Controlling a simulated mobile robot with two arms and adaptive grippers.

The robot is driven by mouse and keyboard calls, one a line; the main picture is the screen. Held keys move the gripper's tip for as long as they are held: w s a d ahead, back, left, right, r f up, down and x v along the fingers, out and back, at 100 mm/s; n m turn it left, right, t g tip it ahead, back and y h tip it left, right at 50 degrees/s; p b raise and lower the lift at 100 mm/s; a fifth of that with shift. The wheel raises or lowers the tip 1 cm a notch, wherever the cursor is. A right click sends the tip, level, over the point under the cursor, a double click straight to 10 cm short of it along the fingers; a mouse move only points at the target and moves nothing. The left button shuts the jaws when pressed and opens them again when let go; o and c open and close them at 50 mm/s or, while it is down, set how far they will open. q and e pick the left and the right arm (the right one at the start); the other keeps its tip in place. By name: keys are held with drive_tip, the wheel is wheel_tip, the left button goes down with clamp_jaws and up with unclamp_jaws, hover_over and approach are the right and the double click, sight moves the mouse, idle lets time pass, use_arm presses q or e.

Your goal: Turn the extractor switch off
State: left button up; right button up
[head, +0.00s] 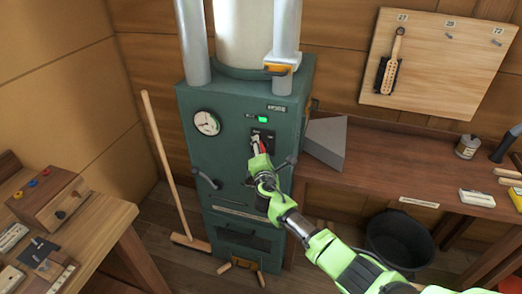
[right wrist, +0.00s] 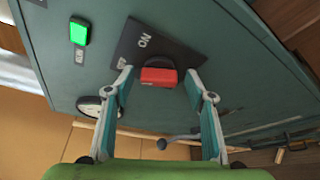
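The extractor is a green cabinet (head: 225,160) with a black switch plate (head: 268,138) on its front. In the right wrist view the plate (right wrist: 180,45) carries a red switch handle (right wrist: 158,76) and the lettering "ON", seen rotated. My right gripper (head: 258,152) is at the switch. In the right wrist view its two fingers (right wrist: 157,82) are spread, one on each side of the red handle, with gaps between. A green lamp (head: 263,119) near the switch is lit. My left gripper is not in view.
A round gauge (head: 206,123) and dark levers are on the cabinet front. A broom (head: 165,160) leans at its left. A workbench (head: 380,165) and a black bucket (head: 400,240) are at the right. A wooden box (head: 50,200) sits on the left bench.

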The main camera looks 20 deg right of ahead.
drive_tip(key=shift+s+r, duration=0.1)
drive_tip(key=v, duration=1.2)
idle(0.4)
